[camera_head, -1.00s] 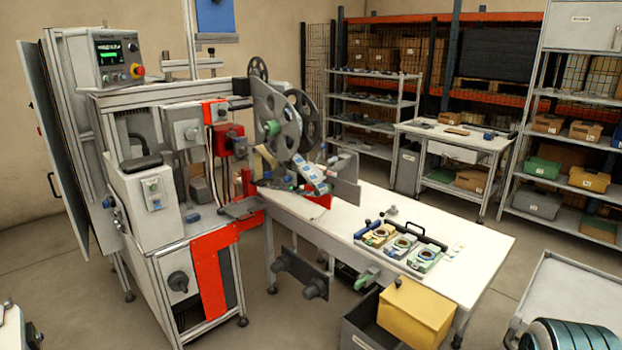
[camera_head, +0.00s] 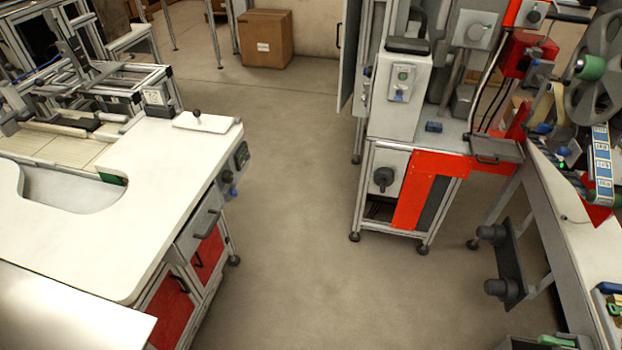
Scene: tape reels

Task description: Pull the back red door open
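Two red doors sit side by side in the lower front of the white-topped workbench (camera_head: 110,225) at left. The back red door (camera_head: 209,254) is the farther one, below a grey drawer, and has a small dark handle (camera_head: 198,260). The front red door (camera_head: 170,312) is nearer, with its own dark handle; its lower part is cut off by the frame edge. Both doors look shut, flush with the bench frame. My gripper is not in view.
The grey drawer (camera_head: 200,225) above the doors has a protruding handle. A control box (camera_head: 240,157) with knobs juts from the bench end. Open floor (camera_head: 290,220) lies between the bench and the machine with red panels (camera_head: 412,203). A cardboard box (camera_head: 265,38) stands at the back.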

